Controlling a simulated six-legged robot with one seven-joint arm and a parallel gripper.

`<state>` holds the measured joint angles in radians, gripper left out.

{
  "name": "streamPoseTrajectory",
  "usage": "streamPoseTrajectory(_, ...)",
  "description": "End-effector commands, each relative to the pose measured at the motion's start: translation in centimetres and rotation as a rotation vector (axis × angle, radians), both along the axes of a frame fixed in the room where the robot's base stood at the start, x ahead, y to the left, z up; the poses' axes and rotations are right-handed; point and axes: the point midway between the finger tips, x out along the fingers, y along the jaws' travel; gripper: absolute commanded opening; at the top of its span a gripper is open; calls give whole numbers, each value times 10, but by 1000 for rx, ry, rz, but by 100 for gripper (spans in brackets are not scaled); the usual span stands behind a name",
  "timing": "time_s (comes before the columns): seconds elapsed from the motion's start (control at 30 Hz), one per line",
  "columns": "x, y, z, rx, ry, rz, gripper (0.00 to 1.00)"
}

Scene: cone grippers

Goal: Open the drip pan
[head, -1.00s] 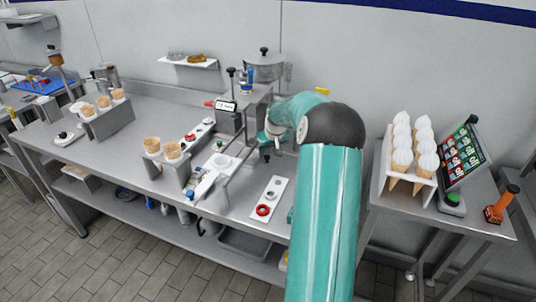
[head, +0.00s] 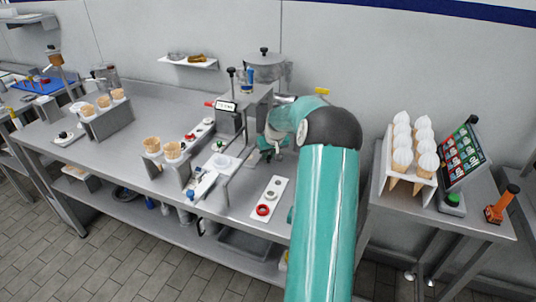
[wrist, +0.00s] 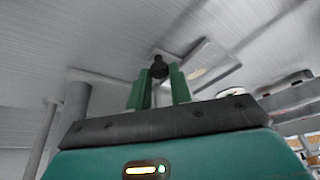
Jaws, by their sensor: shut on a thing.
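My gripper (wrist: 158,78) shows in the wrist view with its two green fingers on either side of a small black knob (wrist: 158,65). The fingers are shut on it. In the head view my gripper (head: 270,152) is low at the right side of the grey machine (head: 232,121), partly hidden by my own wrist. A small flat grey piece (head: 253,159), which looks like the drip pan, shows just left of the gripper. How far it stands out from the machine is hard to tell.
A white panel with a red ring (head: 263,210) lies on the counter in front. A cone holder (head: 172,166) stands to the left. A rack of white-topped cones (head: 390,183) and a screen (head: 463,155) stand on the right table. Some counter between is clear.

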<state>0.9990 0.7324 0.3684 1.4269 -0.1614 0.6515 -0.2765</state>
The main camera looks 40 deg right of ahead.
Motion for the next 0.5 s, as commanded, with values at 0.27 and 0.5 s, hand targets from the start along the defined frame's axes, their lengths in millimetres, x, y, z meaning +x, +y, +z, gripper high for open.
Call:
streamPoseTrajectory(0.27,-67,-30,0,0,2,-8,0)
streamPoseTrajectory(0.5,-112,-49,0,0,1,-4,0)
